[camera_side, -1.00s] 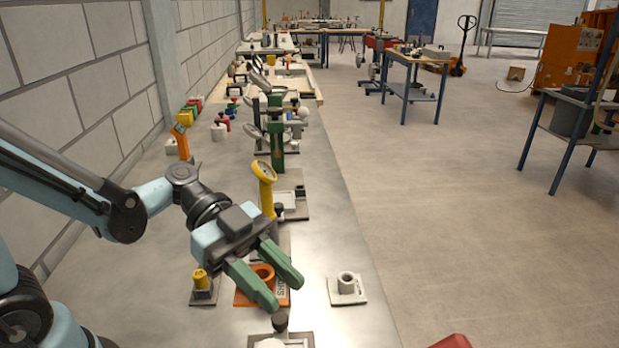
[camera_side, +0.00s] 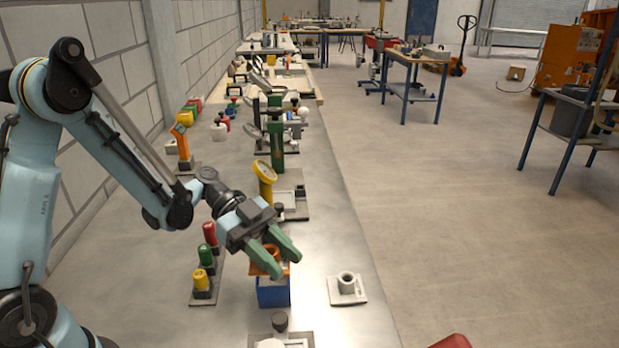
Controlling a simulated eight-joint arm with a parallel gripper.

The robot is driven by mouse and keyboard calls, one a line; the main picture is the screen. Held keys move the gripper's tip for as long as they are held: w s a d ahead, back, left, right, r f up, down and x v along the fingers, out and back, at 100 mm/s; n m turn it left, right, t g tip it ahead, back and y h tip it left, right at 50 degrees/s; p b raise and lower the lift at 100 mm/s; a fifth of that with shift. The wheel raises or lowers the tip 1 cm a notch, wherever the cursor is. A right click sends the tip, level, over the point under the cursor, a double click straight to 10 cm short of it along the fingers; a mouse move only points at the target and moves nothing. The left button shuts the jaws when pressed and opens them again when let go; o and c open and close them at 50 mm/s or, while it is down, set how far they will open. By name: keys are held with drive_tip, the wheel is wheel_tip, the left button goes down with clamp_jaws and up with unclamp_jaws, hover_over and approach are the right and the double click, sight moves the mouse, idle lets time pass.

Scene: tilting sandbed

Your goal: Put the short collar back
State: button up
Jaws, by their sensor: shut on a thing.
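My gripper (camera_side: 282,262), with green fingers, is shut on an orange ring-like piece (camera_side: 268,267), which looks like the short collar. The fingers hide part of it. A blue block (camera_side: 273,294) shows directly below the orange piece; I cannot tell whether they touch. A pale square plate with a short hollow ring (camera_side: 346,284) sits to the right of my gripper, near the bench's right edge.
A stand with red, green and yellow knobs (camera_side: 205,270) is left of my gripper. A yellow-headed gauge (camera_side: 264,173) stands behind it. A dark-knobbed plate (camera_side: 280,325) lies in front. Bare bench (camera_side: 330,220) is free at the right.

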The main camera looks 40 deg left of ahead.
drive_tip(key=shift+w+a+f, duration=0.2)
drive_tip(key=shift+f, duration=1.8)
drive_tip(key=o, duration=1.1)
drive_tip(key=shift+c, duration=0.2)
